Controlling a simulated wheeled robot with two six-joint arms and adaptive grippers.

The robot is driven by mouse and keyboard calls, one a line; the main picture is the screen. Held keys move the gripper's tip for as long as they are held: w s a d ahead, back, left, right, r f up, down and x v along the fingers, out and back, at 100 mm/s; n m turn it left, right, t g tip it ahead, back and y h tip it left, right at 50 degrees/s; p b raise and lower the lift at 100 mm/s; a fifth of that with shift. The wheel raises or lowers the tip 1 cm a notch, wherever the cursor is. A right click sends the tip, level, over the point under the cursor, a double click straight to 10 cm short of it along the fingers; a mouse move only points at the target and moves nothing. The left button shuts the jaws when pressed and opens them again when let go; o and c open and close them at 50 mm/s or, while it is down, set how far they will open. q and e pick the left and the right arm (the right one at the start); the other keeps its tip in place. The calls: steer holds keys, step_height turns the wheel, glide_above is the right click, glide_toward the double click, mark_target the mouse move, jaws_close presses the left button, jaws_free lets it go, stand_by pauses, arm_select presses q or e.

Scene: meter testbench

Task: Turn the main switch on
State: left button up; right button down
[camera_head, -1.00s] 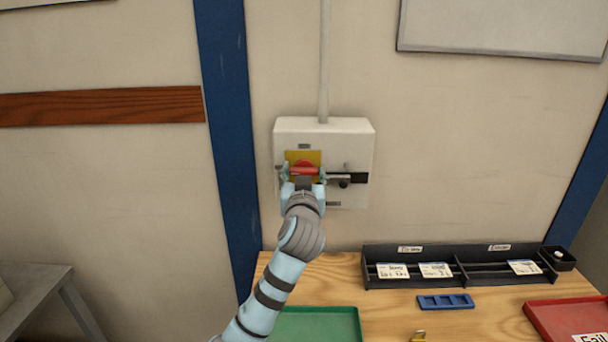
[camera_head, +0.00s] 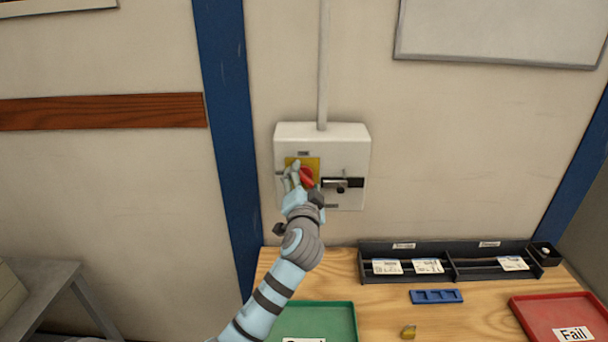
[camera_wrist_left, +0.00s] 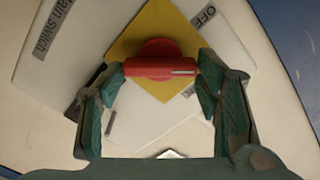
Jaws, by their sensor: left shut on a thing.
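The main switch is a white wall box (camera_head: 353,143) with a yellow square plate (camera_head: 293,160) and a red rotary knob (camera_head: 307,178). In the head view the knob's bar is tilted. My left gripper (camera_head: 303,182) is shut on the knob and partly hides it. In the left wrist view the red knob (camera_wrist_left: 160,70) lies between the two green fingers, with a pale line on its right end. The yellow plate (camera_wrist_left: 160,28) looks turned like a diamond there. An "OFF" label (camera_wrist_left: 208,13) and a "Main switch" label (camera_wrist_left: 62,22) show. My right gripper is not in view.
Below is a wooden bench (camera_head: 380,320) with a black divided tray (camera_head: 450,274), a blue holder (camera_head: 436,296), a green tray (camera_head: 318,308) and a red "Fail" tray (camera_head: 530,304).

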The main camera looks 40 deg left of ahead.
arm_select(q)
steer(key=m, duration=0.4)
steer(key=shift+f+m, duration=0.1)
steer(key=shift+m, duration=0.2)
steer(key=m, duration=0.4)
steer(key=shift+m, duration=0.3)
steer(key=o, duration=1.2)
steer(key=shift+w, duration=0.1)
steer(key=shift+c, duration=0.2)
steer(key=v, duration=1.2)
steer(key=shift+f, duration=0.1)
